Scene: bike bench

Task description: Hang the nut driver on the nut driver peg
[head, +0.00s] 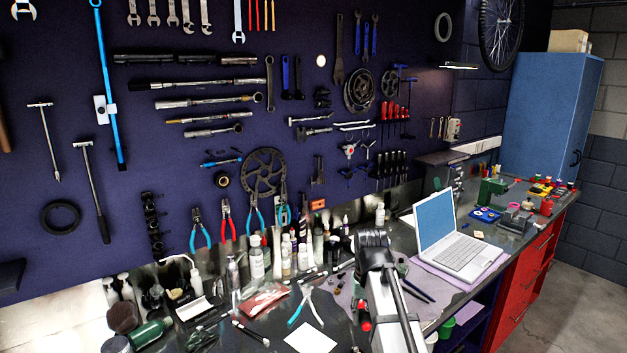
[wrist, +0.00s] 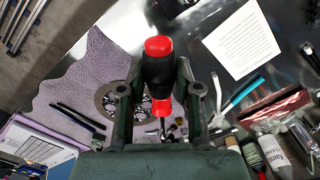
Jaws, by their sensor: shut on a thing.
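The nut driver (wrist: 158,72) has a black and red handle and shows in the wrist view between the fingers of my gripper (wrist: 158,105). The fingers are shut on its handle, and its thin metal shaft is partly hidden. In the head view my gripper (head: 372,238) is over the bench, in front of the pegboard and left of the laptop. Red-handled drivers (head: 395,113) and black-handled drivers (head: 391,165) hang on the pegboard (head: 300,90). I cannot tell which peg is the nut driver's.
An open laptop (head: 455,240) stands on a purple mat right of my arm. Several bottles (head: 257,262) line the back of the bench. Pliers (head: 302,305), a white sheet (head: 310,338) and a brake disc (wrist: 112,98) lie on the bench. Tools cover the board.

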